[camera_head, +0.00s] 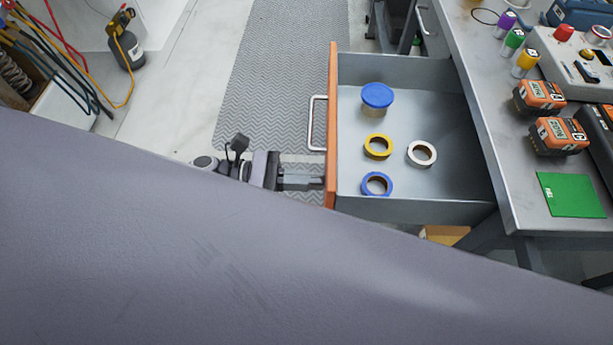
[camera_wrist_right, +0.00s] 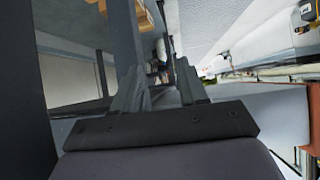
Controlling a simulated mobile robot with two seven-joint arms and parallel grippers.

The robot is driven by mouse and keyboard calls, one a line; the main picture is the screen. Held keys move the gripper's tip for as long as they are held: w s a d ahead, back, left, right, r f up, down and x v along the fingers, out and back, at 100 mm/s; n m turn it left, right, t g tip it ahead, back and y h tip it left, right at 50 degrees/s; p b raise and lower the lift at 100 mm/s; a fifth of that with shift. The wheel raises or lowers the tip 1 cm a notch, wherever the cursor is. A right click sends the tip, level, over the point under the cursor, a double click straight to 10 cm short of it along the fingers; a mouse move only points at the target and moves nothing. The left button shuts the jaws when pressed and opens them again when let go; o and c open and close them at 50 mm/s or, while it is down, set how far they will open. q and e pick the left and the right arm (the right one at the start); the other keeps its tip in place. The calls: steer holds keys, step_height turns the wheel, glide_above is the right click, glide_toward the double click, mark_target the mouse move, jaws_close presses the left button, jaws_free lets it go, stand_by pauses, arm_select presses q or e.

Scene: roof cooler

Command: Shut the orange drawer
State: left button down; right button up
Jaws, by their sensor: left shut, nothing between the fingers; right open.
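The orange drawer (camera_head: 332,90) is pulled out from under the workbench, its orange front facing left with a silver handle (camera_head: 317,123). Inside lie a blue-lidded jar (camera_head: 377,97), a yellow tape roll (camera_head: 378,146), a white tape roll (camera_head: 422,153) and a blue tape roll (camera_head: 377,184). My left gripper (camera_head: 318,182) is shut and empty, its tips at the lower end of the orange front; whether they touch cannot be told. My right gripper (camera_wrist_right: 158,82) shows in the right wrist view, open with nothing between its fingers.
A grey mat (camera_head: 280,70) lies left of the drawer. My own grey arm covers the lower head view.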

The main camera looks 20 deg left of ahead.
arm_select(q)
steer(key=b+x, duration=0.6)
steer(key=x, duration=1.2)
steer(key=shift+s+f, duration=0.1)
steer(key=shift+f, duration=0.1)
steer(key=b+x, duration=0.4)
steer(key=x, duration=0.6)
steer(key=shift+d, duration=0.1)
steer(key=shift+w+d, duration=0.25)
steer(key=shift+d, duration=0.4)
steer(key=shift+r, duration=0.2)
arm_select(e)
step_height(320, 180, down, 8)
steer(key=a, duration=0.1)
steer(key=shift+w+a+f, duration=0.15)
steer(key=shift+w+f, duration=0.1)
steer(key=shift+w, duration=0.1)
arm_select(q)
steer(key=shift+d+r, duration=0.1)
arm_select(e)
steer(key=shift+s, duration=0.1)
arm_select(q)
steer(key=shift+w+b, duration=0.1)
steer(key=shift+b, duration=0.2)
arm_select(e)
steer(key=shift+f, duration=0.1)
